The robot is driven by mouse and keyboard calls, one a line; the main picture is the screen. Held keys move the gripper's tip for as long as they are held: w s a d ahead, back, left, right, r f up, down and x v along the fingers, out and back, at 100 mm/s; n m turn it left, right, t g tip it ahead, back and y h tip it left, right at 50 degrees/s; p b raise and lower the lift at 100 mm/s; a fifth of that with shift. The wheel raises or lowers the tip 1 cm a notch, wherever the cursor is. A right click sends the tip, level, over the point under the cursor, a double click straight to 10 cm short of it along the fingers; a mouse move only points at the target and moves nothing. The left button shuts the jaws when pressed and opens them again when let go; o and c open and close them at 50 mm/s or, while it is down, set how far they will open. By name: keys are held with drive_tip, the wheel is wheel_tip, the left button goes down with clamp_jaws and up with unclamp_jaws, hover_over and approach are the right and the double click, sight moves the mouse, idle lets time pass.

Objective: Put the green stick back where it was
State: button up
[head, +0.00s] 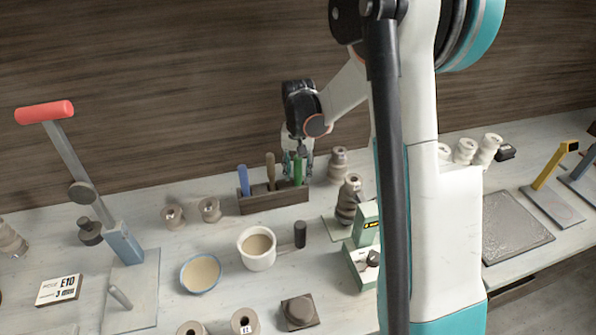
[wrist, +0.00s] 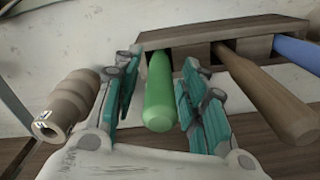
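The green stick (head: 298,171) stands in the right-hand end slot of a small dark wooden rack (head: 275,203) in the head view. In the wrist view the green stick (wrist: 159,95) points toward the camera, its far end at the rack (wrist: 225,35). My gripper (head: 297,160) is over that end of the rack. In the wrist view its teal finger pads (wrist: 158,75) are on both sides of the green stick, spread, with a narrow gap visible on the left. How deep the stick sits in its slot is hidden.
A brown stick (head: 270,170) and a blue stick (head: 243,180) stand in the same rack. A ribbed clay spool (wrist: 75,100) is close beside my gripper, left in the wrist view. A white cup (head: 257,262) and a dark cylinder (head: 300,234) stand in front.

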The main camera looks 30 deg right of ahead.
wheel_tip(320, 180, up, 11)
drive_tip(key=p, duration=0.2)
drive_tip(key=shift+p, duration=0.4)
drive_tip(key=shift+s+r, duration=0.1)
drive_tip(key=shift+r, duration=0.2)
drive_tip(key=s+a+r+n+t, duration=0.3)
drive_tip(key=s+a+r, duration=0.4)
drive_tip(key=s+r, duration=0.3)
drive_tip(key=s+a+f+n+t, duration=0.1)
drive_tip(key=s+a+n+t, duration=0.1)
drive_tip(key=s, duration=0.5)
drive_tip(key=s+a+f+n+t, duration=0.1)
drive_tip(key=s+a+t, duration=0.1)
drive_tip(key=s, duration=0.5)
drive_tip(key=shift+a+f+n, duration=0.2)
drive_tip(key=shift+a+n, duration=0.2)
drive_tip(key=shift+a, duration=0.25)
